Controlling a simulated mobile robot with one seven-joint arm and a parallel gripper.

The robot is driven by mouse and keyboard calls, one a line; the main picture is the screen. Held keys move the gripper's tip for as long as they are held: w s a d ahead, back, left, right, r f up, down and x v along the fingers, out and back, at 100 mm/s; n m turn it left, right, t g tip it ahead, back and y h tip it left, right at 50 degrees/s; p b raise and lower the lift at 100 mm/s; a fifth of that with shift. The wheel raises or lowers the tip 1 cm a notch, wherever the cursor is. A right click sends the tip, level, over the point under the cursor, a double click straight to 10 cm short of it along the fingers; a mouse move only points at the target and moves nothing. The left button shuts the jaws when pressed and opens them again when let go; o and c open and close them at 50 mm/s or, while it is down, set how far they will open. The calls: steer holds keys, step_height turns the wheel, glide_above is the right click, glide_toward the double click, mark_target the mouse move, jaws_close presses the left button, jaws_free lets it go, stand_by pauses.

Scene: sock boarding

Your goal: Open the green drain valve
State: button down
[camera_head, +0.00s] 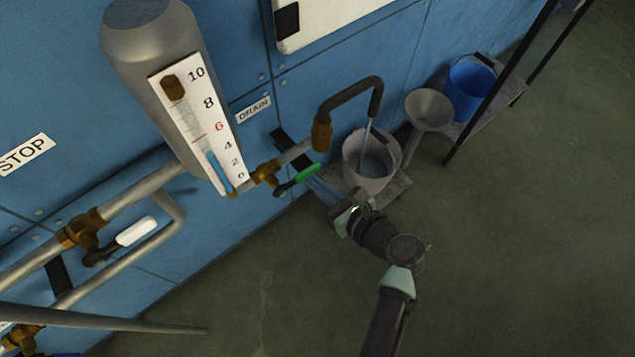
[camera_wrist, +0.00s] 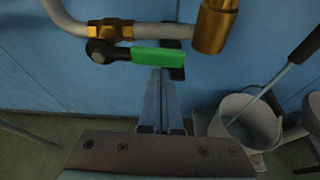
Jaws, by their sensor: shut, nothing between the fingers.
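The green drain valve handle (camera_head: 307,173) lies roughly along its pipe, beside the brass valve body (camera_head: 265,173) under the DRAIN label (camera_head: 253,109). The green handle also shows in the wrist view (camera_wrist: 158,56), level and parallel to the pipe. Water (camera_head: 367,135) runs from the dark curved spout (camera_head: 350,88) into the grey bucket (camera_head: 388,172). My gripper (camera_head: 312,181) is shut and empty, its fingertips close to the handle's free end. In the wrist view the fingers (camera_wrist: 162,80) point at the handle from below; I cannot tell whether they touch it.
The sight gauge (camera_head: 197,120) shows blue up to about 4, with a red mark near 6. A white-handled valve (camera_head: 136,231) is at left. A grey funnel (camera_head: 429,108) and blue bucket (camera_head: 470,90) stand beyond the grey bucket. The floor at right is clear.

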steer(key=r+p, duration=0.1)
steer(key=p, duration=0.2)
steer(key=shift+w+r, duration=0.1)
steer(key=shift+r, duration=0.3)
steer(key=shift+w, duration=0.1)
step_height(320, 180, down, 4)
steer(key=b, duration=0.2)
steer(key=p+v, duration=0.4)
steer(key=v, duration=0.6)
steer(key=shift+s+f, duration=0.25)
steer(key=shift+f, duration=0.05)
